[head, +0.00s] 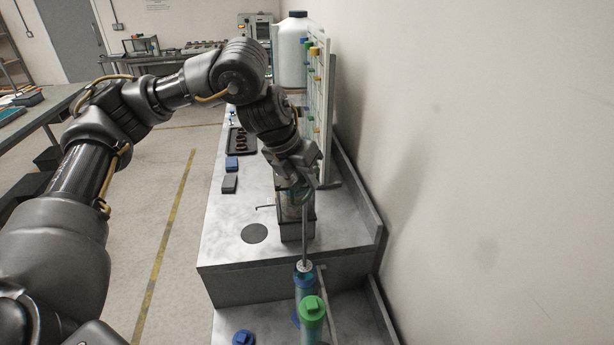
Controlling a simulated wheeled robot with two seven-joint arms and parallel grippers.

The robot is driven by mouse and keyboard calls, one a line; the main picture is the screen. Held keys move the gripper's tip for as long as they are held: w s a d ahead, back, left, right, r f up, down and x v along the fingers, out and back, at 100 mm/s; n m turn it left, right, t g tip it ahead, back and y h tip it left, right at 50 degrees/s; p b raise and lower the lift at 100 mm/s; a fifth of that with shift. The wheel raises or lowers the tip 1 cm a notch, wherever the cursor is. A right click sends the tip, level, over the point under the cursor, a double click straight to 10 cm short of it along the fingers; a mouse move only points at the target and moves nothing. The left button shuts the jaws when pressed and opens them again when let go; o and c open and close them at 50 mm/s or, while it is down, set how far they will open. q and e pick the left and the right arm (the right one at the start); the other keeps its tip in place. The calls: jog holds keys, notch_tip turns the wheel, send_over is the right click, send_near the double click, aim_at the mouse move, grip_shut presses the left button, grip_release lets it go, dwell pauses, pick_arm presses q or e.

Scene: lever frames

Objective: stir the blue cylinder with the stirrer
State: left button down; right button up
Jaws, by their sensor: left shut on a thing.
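My left gripper (306,178) is shut on the upper end of the stirrer (305,238), a thin grey rod that hangs almost upright below it. The stirrer's lower end meets the pale open top of the blue cylinder (304,279); how deep it reaches inside cannot be told. The blue cylinder stands upright at the lower step of the bench, partly hidden by a green-capped cylinder (312,308) in front. My right gripper is not in view.
A grey block-like stand (297,230) is behind the rod. A blue cap (242,338) shows at the bottom edge. A pegged panel (326,110) and the wall bound the right side.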

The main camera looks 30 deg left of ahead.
aim_at(306, 201)
pick_arm(q)
jog(key=shift+f, duration=0.1)
jog(key=shift+f, duration=0.15)
jog(key=shift+f+b, duration=1.5)
jog(key=shift+f, duration=0.25)
jog(key=shift+f+b, duration=1.05)
jog(key=shift+f, duration=0.8)
